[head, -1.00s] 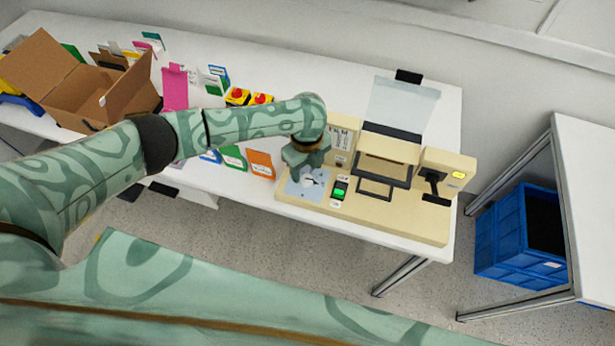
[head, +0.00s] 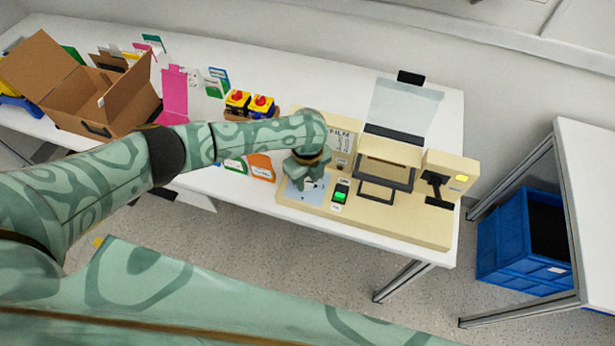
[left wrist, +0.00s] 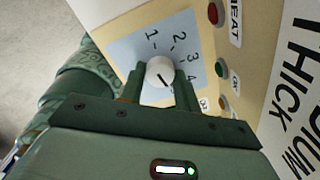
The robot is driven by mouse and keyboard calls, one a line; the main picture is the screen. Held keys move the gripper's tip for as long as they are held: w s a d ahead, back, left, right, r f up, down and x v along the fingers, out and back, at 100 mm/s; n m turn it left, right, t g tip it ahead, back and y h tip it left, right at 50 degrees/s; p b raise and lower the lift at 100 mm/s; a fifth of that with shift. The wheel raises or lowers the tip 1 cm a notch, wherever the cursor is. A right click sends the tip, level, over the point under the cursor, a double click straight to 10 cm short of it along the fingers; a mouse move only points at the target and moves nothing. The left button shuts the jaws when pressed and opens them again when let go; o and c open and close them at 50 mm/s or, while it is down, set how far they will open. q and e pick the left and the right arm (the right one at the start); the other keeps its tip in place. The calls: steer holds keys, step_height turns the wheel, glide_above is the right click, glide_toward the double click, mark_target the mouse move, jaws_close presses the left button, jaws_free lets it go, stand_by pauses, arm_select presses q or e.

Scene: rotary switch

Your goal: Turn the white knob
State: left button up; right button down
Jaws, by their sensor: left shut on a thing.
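The white knob (left wrist: 160,72) sits on a light blue dial plate (left wrist: 190,58) marked with numbers 1 to 4 in the left wrist view. A dark line shows on the knob's face. My left gripper (left wrist: 160,90) has one finger on each side of the knob and is shut on it. In the head view my left gripper (head: 306,182) is down over the dial plate (head: 297,194) at the left end of the beige machine (head: 400,212), and it mostly hides the knob. My right gripper is not in view.
A red button (left wrist: 213,13) and other small buttons are near the dial. Red-and-yellow switches (head: 250,103) and an open cardboard box (head: 100,105) are on the table to the left.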

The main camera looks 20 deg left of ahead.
mark_target(308, 182)
arm_select(q)
steer(key=shift+r+n+p, duration=0.2)
steer(key=shift+n+p, duration=1.4)
steer(key=shift+f+n+p, duration=0.15)
steer(key=shift+n+p, duration=1.05)
steer(key=shift+n, duration=1)
steer(key=o, duration=1)
step_height(308, 182, up, 16)
steer(key=p, duration=0.7)
steer(key=shift+p, duration=0.35)
